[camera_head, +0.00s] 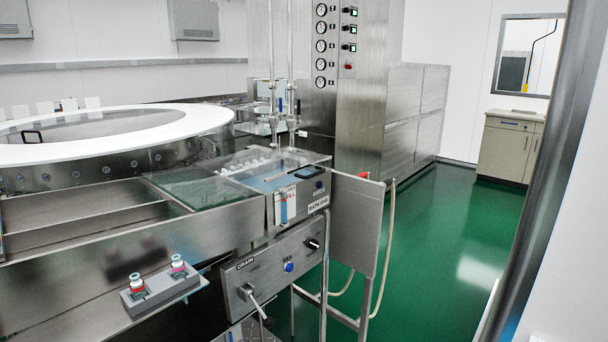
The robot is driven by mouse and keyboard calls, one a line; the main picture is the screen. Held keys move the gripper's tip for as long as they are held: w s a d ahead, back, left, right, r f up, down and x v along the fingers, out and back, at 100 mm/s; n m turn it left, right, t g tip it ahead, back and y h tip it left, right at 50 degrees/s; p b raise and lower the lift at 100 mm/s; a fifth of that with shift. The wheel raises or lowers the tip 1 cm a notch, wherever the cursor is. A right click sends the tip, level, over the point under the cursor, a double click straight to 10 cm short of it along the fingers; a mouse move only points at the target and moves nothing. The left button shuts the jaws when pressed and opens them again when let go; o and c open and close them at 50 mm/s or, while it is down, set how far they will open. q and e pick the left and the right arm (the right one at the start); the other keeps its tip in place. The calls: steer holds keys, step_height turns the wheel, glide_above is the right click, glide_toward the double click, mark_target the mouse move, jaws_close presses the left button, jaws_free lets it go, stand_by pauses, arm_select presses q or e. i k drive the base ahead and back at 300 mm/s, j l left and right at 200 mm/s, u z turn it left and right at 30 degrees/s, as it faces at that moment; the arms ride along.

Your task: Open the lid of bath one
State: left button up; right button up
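Bath one (318,204) is the metal tank with the "BATH ONE" label, at the centre of the head view. Blue liquid and a row of small pale items show at its top. A clear, flat surface that looks like its lid (268,178) lies over the top. A dark handle-like part (312,172) sits at the front right of the top. I cannot clearly make out the lid's edges or hinge. Neither of my grippers is in view.
A drain panel (274,265) with a lever is below the bath. A grey holder (160,289) with two small capped containers sits at the front. An upright metal panel (357,220) stands right of the bath. Green floor (430,240) is clear.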

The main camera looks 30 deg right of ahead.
mark_target(321, 170)
steer(key=i+l, duration=0.2)
steer(key=i, duration=0.15)
steer(key=i+l, duration=0.2)
steer(key=i+z, duration=0.15)
steer(key=z, duration=0.25)
steer(key=i+z, duration=0.15)
steer(key=z, duration=0.25)
steer(key=i+z, duration=0.15)
steer(key=z, duration=0.3)
